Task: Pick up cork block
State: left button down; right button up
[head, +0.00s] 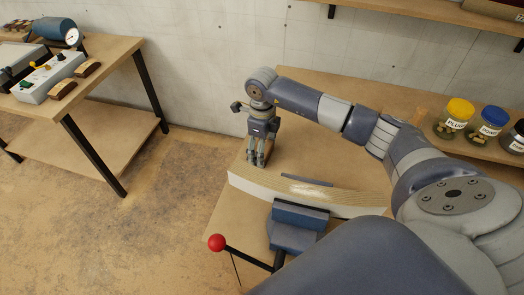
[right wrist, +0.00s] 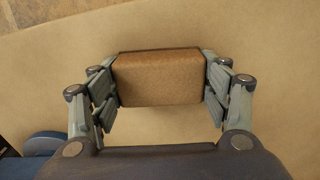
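The cork block (right wrist: 160,78) is a brown, rounded-edge block in the right wrist view. My right gripper (right wrist: 161,80) has its fingers against the block's two opposite sides and looks shut on it. In the head view my right gripper (head: 257,160) points down at the workbench's left part, just behind the curved laminated piece (head: 300,190). Whether the block is clear of the bench top is hard to tell. My left gripper is not in view.
A blue vise (head: 295,228) with a red-knobbed handle (head: 216,242) stands at the workbench (head: 310,95) front. Labelled jars (head: 454,118) stand at the right. A second table (head: 120,55) with a control box (head: 48,80) is at the left, with open floor between.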

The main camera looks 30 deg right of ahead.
notch_tip(320, 180, up, 10)
jog(key=shift+r+b, duration=0.1)
jog(key=shift+b, duration=0.7)
